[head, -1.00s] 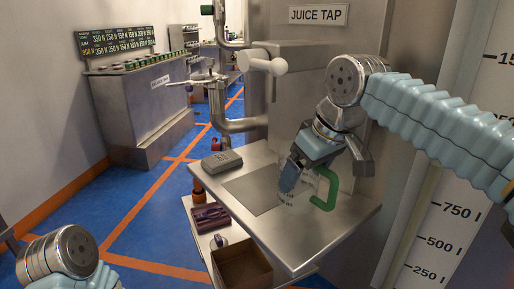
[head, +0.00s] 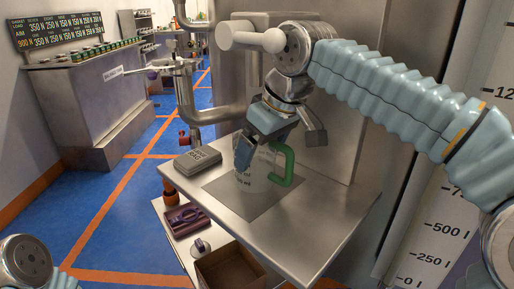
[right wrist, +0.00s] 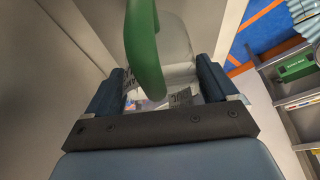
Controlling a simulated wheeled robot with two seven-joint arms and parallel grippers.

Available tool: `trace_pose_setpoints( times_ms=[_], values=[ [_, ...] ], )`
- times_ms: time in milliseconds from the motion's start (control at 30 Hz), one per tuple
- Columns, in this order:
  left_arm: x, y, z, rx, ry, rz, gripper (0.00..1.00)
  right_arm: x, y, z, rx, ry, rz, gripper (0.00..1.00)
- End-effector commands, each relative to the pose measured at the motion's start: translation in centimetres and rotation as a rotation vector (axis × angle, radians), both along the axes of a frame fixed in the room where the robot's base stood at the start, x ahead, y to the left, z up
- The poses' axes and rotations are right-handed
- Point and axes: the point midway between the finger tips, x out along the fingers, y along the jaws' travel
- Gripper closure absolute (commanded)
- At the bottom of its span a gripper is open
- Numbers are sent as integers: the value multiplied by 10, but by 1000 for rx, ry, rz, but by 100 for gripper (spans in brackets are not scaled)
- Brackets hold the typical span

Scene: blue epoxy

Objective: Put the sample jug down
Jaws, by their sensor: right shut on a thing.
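The sample jug is clear with printed markings (head: 262,180) and a green handle (head: 284,168). It stands upright at the grey mat (head: 226,189) on the steel shelf. I cannot tell whether its base touches the mat. My right gripper (head: 256,155) is shut on the jug's body from above, with the handle to the right. In the right wrist view the two dark fingers (right wrist: 172,88) lie on either side of the jug, and its green handle (right wrist: 144,48) shows above them. My left gripper is out of the picture; only part of my left arm shows.
A grey box with a label (head: 197,160) sits left of the mat. The steel shelf's front right (head: 316,222) is bare. Below it are a purple tray (head: 186,219) and an open brown box (head: 230,268). Steel pipes and a wall panel stand behind.

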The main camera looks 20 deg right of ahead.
Motion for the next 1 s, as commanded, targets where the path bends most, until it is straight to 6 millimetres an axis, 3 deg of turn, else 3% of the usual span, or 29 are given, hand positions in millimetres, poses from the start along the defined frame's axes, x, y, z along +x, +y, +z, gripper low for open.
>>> trace_pose_setpoints(
  times_ms=[133,167,233,533,800,1000],
  values=[
    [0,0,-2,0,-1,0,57,0,0,-3,0,0,0,46],
    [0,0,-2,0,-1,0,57,0,0,-3,0,0,0,10],
    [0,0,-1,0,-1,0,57,0,0,-2,0,0,0,0],
    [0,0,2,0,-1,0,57,-1,-1,5,1,-1,0,0],
    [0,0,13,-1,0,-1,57,-16,-10,49,2,-3,0,0],
    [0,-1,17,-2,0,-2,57,-23,-14,68,1,-1,0,0]
  ],
)
